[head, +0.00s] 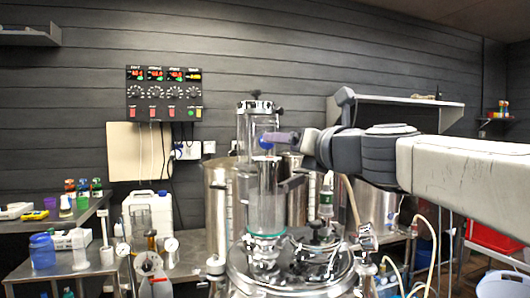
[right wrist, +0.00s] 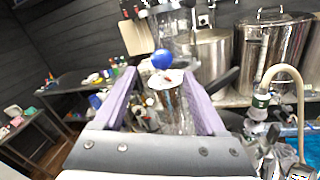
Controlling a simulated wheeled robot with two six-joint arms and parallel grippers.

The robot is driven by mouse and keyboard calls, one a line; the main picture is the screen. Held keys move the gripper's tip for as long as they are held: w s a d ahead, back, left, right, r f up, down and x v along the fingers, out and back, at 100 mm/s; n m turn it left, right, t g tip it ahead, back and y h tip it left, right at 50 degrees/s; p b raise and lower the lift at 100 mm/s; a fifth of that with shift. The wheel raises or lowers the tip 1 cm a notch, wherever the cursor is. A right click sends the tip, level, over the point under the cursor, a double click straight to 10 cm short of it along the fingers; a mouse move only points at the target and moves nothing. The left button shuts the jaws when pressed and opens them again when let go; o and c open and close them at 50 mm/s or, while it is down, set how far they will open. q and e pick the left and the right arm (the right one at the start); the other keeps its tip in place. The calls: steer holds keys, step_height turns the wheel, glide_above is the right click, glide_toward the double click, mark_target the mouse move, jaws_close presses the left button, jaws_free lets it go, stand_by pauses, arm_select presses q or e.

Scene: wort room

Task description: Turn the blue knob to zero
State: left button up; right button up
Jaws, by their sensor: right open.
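The blue knob (head: 266,143) is a small round ball at the glass column above the steel kettle in the head view. In the right wrist view the blue knob (right wrist: 162,59) shows just beyond and between the fingertips. My right gripper (head: 275,138) comes in from the right, with its purple fingers pointing left at the knob. In the wrist view the right gripper (right wrist: 158,80) is open, with the two fingers apart and nothing clearly held. I cannot tell whether a finger touches the knob. Any marking of zero is not visible. My left gripper is not in view.
The glass column (head: 267,205) rises from the steel kettle (head: 290,280) close to my gripper. Large steel pots (right wrist: 270,48) stand behind. A hose (right wrist: 292,80) curves at the right of the wrist view. A control panel (head: 164,93) hangs on the dark wall.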

steer(key=x, duration=0.8)
steer(key=shift+w, duration=0.4)
jaws_close()
